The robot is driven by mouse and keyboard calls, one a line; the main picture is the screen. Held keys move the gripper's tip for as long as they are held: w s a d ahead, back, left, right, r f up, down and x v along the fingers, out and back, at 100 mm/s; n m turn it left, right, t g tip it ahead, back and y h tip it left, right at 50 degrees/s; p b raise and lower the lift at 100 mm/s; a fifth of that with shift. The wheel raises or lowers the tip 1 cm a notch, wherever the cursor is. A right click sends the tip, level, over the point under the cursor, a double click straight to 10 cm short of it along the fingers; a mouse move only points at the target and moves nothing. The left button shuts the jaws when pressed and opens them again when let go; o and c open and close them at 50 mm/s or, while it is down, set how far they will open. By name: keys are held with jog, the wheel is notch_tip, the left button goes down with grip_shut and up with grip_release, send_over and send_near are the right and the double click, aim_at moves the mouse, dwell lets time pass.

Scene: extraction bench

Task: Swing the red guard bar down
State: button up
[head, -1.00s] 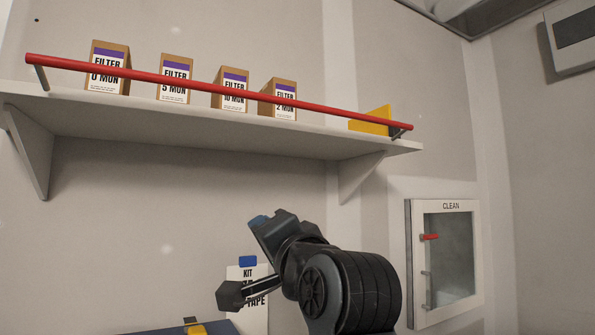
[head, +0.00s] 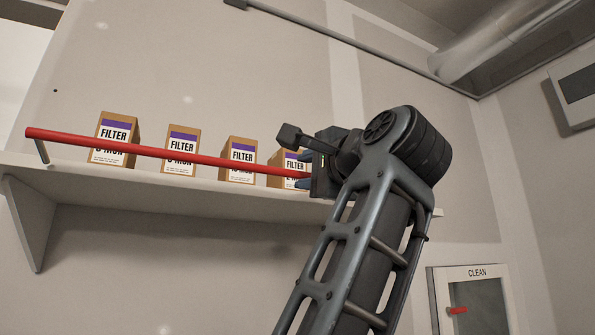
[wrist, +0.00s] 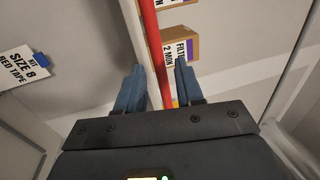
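The red guard bar (head: 190,157) runs lengthwise above the front edge of the shelf, across the fronts of the filter boxes, with a short grey arm at its left end. Its right part is hidden behind my arm in the head view. My gripper (head: 304,170) is at the bar near the rightmost filter box. In the wrist view my gripper (wrist: 160,68) is open, with its blue fingers on either side of the red bar (wrist: 152,45). I see gaps beside the bar and cannot tell whether either finger touches it.
Several filter boxes (head: 181,150) stand on the pale shelf (head: 130,186) behind the bar. A cabinet marked CLEAN (head: 477,273) with a red handle is at lower right. A RED TAPE label (wrist: 22,67) shows at left in the wrist view.

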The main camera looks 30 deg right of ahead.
aim_at(298, 173)
jog(key=shift+p+x, duration=0.5)
jog(key=shift+x, duration=2.05)
grip_shut()
